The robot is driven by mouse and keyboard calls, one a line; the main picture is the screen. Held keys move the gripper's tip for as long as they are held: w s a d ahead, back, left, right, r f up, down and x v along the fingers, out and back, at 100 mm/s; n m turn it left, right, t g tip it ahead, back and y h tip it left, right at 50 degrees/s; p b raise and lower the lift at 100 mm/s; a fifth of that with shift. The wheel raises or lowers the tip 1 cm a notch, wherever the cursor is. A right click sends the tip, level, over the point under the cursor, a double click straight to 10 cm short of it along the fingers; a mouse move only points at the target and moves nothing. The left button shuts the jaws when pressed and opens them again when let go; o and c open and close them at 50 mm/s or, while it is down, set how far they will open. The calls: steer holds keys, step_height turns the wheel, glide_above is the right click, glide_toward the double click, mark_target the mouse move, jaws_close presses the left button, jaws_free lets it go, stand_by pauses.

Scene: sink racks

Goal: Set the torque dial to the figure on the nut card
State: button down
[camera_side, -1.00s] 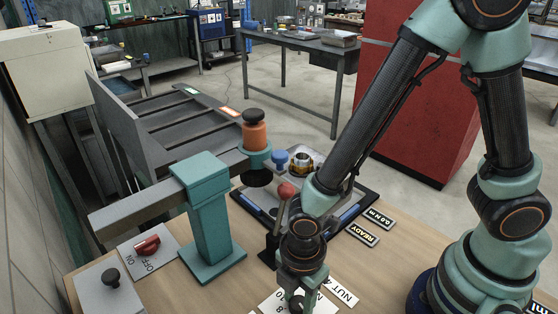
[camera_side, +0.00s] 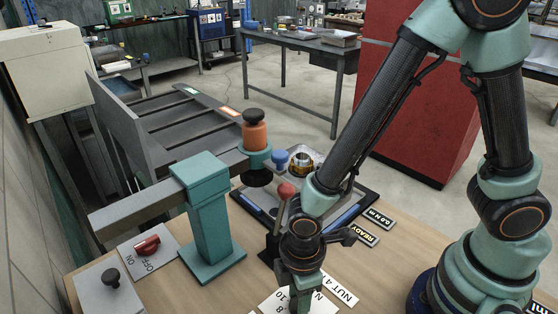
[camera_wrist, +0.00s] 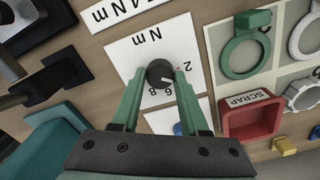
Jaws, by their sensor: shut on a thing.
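The torque dial (camera_wrist: 160,73) is a round dark knob with a short white mark, on a white plate (camera_wrist: 128,58) printed "N m" and figures. The mark points to the lower right in the wrist view; I cannot tell its exact figure. A red dot shows near the 2. My gripper (camera_wrist: 160,84) is shut on the knob, one green finger on each side. In the side view my gripper (camera_side: 299,295) is low over the plate and hides the dial. The nut card (camera_side: 341,291) lies beside the plate, reading "NUT 4"; the wrist view shows "4 N m" on it (camera_wrist: 125,12).
Signs read "READY" (camera_side: 362,235) and "0.0 N m" (camera_side: 378,217). A red scrap bin (camera_wrist: 250,118) lies right in the wrist view. A red switch (camera_side: 148,245) is at far left.

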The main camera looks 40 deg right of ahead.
steer(key=shift+m, duration=1.1)
steer(key=shift+c, duration=2.1)
jaws_free()
steer(key=shift+r, duration=0.1)
step_height(320, 180, up, 12)
steer(key=w+d+r+m+t, duration=0.2)
steer(key=d+r+m, duration=0.3)
steer(key=d, duration=0.4)
steer(key=w+d+r+m+t, duration=0.3)
steer(key=d+r, duration=0.4)
steer(key=d, duration=0.3)
steer(key=w+m, duration=0.1)
steer(key=m, duration=0.1)
steer(key=shift+w+m+t, duration=0.2)
steer(key=shift+m+t, duration=0.1)
